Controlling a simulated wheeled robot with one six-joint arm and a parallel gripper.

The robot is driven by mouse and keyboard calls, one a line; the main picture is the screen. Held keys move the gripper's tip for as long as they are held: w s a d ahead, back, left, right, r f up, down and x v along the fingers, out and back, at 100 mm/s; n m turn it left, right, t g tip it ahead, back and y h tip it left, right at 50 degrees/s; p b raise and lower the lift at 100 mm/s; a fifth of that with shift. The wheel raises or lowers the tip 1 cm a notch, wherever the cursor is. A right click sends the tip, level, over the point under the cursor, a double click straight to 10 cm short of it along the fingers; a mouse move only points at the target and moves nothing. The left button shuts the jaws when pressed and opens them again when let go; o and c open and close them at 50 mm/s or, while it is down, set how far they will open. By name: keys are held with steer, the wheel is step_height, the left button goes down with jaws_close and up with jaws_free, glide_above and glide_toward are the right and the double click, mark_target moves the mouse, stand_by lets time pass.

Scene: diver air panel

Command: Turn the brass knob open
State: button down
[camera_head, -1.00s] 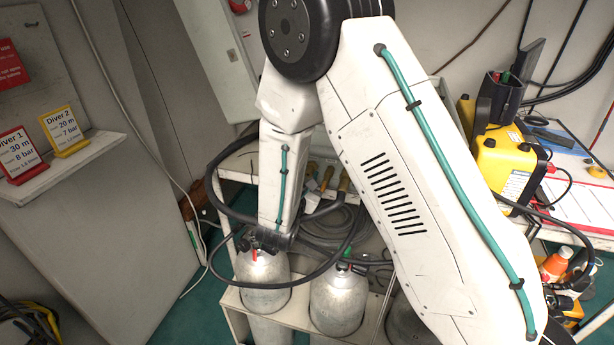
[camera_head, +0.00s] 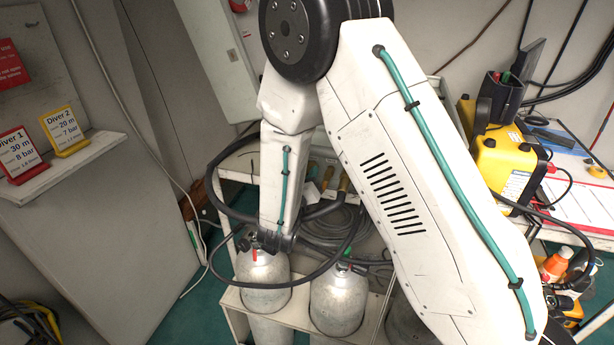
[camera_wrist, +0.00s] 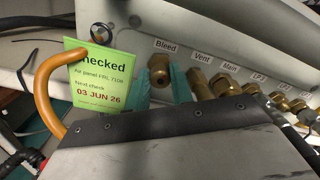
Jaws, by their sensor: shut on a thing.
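The brass knob (camera_wrist: 159,68) under the label "Bleed" shows in the wrist view, just above the middle of the picture. The teal fingertips of my gripper (camera_wrist: 161,85) stand on either side of it, shut on it. Its lower part is hidden behind the dark edge of my gripper. More brass fittings (camera_wrist: 198,84) run down to the right beneath the labels "Vent", "Main" and others on the pale panel (camera_wrist: 245,42). In the head view my arm hides the gripped knob.
A green "checked" tag (camera_wrist: 97,72) and an orange curved hook (camera_wrist: 45,88) stand left of the knob. In the head view, grey cylinders (camera_head: 338,300) stand in a rack below my arm, with black hoses (camera_head: 217,195) looping around it. A yellow case (camera_head: 500,165) is at right.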

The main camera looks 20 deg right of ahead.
steer(key=shift+a+n, duration=0.1)
steer(key=shift+n, duration=1)
steer(key=c, duration=1.2)
jaws_free()
steer(key=shift+a, duration=0.1)
steer(key=shift+c, duration=0.2)
steer(key=v, duration=0.7)
steer(key=shift+s+a, duration=0.15)
steer(key=shift+s, duration=0.1)
